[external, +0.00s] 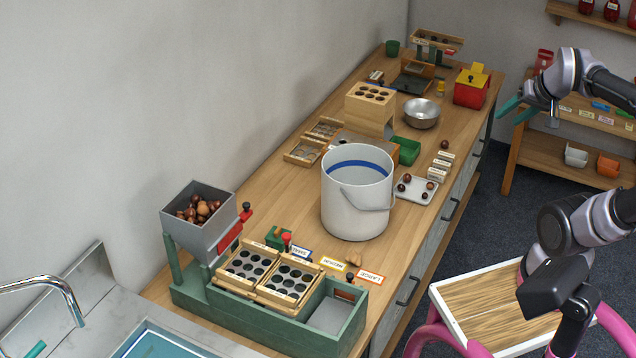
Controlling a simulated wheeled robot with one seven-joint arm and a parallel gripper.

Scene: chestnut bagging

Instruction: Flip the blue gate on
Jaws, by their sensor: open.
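I cannot make out a blue gate for certain. The grey hopper (197,236) full of chestnuts stands on the green sorting bench (235,318) at the lower left, with a red plate (229,236) and a dark-knobbed lever (246,208) at its right side. A red-knobbed lever (286,239) stands behind the two wooden hole trays (254,291). A blue-edged label reading SMALL (300,252) lies beside it. My gripper (506,117) has teal fingers, is open and empty, and hangs at the upper right, beyond the worktable's right edge, far from the sorter.
A white bucket (352,205) with a blue inner band stands mid-table. Behind it are a wooden holed box (369,110), a metal bowl (421,114) and a red box (470,92). A white tray (415,195) holds chestnuts. A shelf unit (548,152) stands behind my gripper.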

